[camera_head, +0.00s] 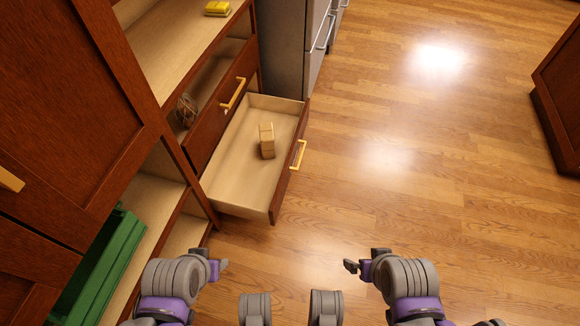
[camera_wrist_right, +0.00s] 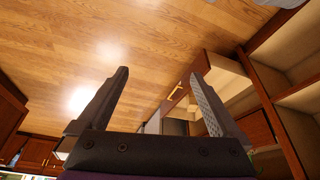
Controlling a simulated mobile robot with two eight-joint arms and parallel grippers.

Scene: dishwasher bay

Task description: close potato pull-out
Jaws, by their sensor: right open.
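A wooden pull-out drawer (camera_head: 238,202) is open from the cabinet, sticking out over the floor. My right gripper (camera_head: 352,266) is over the floor to the right, open, empty and apart from the handle. Its spread fingers show in the right wrist view (camera_wrist_right: 162,85).
A second drawer front (camera_head: 215,120) with a yellow handle is above the open one. A green crate (camera_head: 100,270) sits on a low shelf at left. A grey appliance (camera_head: 282,50) stands behind the drawer. The wooden floor (camera_head: 400,200) to the right is clear.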

